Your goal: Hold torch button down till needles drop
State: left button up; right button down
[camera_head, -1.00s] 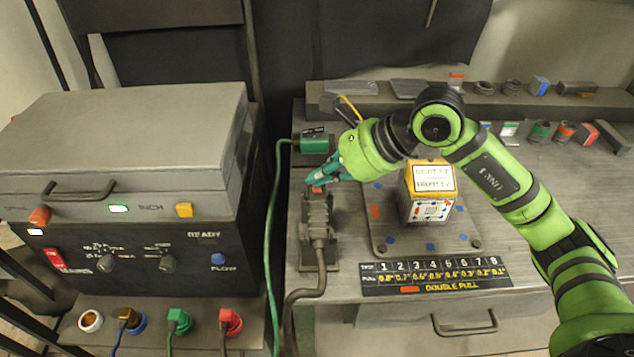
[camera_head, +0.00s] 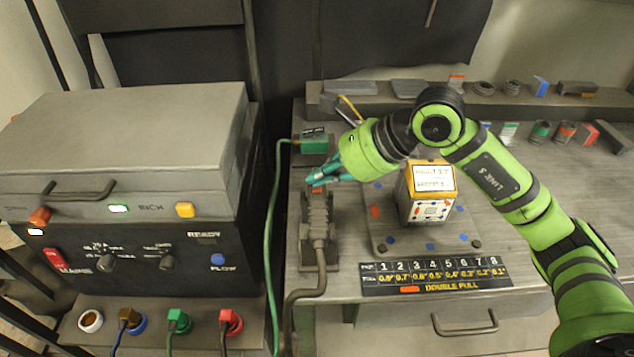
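The torch (camera_head: 319,220) lies in a dark stand on the workbench, with its cable running down off the front. A small orange-red button (camera_head: 317,189) shows at the torch's top end. My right gripper (camera_head: 314,181) has its teal fingertips right at the button; I cannot tell whether they press it or sit just above it. The finger gap is too small to read. A yellow-orange box with a white display (camera_head: 432,178) stands on the metal plate; its text is blurred, and no needles can be made out. My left gripper is not in view.
A grey machine (camera_head: 120,150) with knobs, lamps and coloured plugs stands on the left. A green cable (camera_head: 272,230) hangs between it and the bench. A number chart (camera_head: 436,277) lies at the bench front. Coils and small parts line the back shelf.

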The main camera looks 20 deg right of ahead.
aim_at(321, 187)
jog(key=shift+r, duration=0.1)
dwell(0.5)
jog(key=shift+r+p, duration=0.45)
jog(key=shift+r, duration=0.3)
jog(key=shift+r+p, duration=1.55)
jog(key=shift+r, duration=1)
jog(key=shift+f, duration=0.15)
